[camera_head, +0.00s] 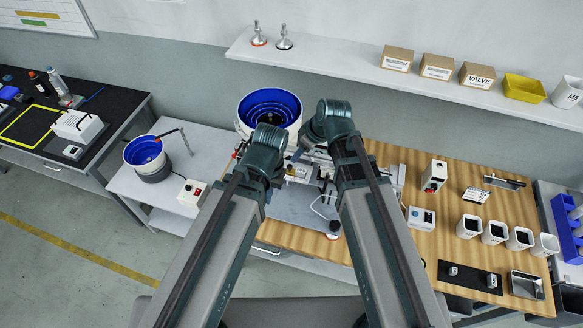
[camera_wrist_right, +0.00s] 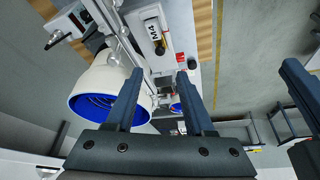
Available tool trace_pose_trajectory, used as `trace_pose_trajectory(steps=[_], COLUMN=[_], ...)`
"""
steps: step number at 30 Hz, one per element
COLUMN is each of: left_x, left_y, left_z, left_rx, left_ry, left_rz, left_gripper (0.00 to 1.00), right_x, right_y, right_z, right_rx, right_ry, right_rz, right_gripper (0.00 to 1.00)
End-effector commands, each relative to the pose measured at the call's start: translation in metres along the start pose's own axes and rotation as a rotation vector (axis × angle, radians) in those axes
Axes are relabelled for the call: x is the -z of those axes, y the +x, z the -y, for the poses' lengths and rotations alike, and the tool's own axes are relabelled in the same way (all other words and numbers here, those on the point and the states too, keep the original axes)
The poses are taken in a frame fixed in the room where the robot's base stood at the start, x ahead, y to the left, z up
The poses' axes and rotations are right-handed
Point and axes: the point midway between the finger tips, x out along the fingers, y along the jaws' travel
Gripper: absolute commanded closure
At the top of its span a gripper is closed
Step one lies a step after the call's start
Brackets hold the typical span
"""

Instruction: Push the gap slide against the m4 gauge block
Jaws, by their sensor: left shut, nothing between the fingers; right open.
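A pale block marked M4 (camera_wrist_right: 153,28) shows near the top of the right wrist view, beside a metal rail assembly (camera_wrist_right: 128,42). I cannot clearly make out the gap slide or whether it touches the block. My right gripper (camera_wrist_right: 158,80) is open and empty, its two dark fingers apart, with the M4 block beyond the fingertips. A dark finger of my left gripper (camera_wrist_right: 290,66) shows at the right edge of that view; the gripper is shut and empty. In the head view my arms hide most of the gantry station (camera_head: 300,208) and both fingertips.
A large white feeder bowl with blue inside (camera_head: 268,104) stands behind my arms. A smaller blue bowl (camera_head: 145,152) is on the left table.

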Motion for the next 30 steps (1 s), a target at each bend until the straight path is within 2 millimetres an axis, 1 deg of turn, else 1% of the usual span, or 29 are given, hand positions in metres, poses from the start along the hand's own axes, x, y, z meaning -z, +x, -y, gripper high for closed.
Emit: trace_pose_trajectory(steps=[1, 3, 15, 18, 22, 30], left_x=[0.001, 0.002, 0.005, 0.005, 0.006, 0.006], left_y=[0.014, 0.024, 0.078, 0.088, 0.094, 0.093], left_z=[-0.001, -0.002, -0.007, -0.008, -0.008, -0.008], left_rx=[0.0, 0.0, 0.002, 0.002, 0.003, 0.003], left_ry=[-0.001, -0.002, 0.007, 0.01, 0.012, 0.013], left_rz=[0.0, -0.001, -0.001, -0.001, -0.001, -0.001], left_gripper=[1.0, 1.0, 1.0, 1.0, 1.0, 1.0], right_x=[-0.002, -0.002, -0.002, -0.002, -0.001, 0.0], right_y=[0.015, 0.025, 0.084, 0.095, 0.102, 0.101], right_z=[-0.001, -0.001, -0.001, -0.001, 0.0, 0.0], right_rx=[0.0, 0.0, 0.0, 0.0, 0.0, 0.0], right_ry=[-0.001, 0.0, 0.0, 0.001, 0.001, 0.001], right_rz=[0.0, 0.0, 0.001, 0.001, 0.001, 0.001], right_gripper=[0.47, 0.47, 0.47, 0.47, 0.47, 0.47])
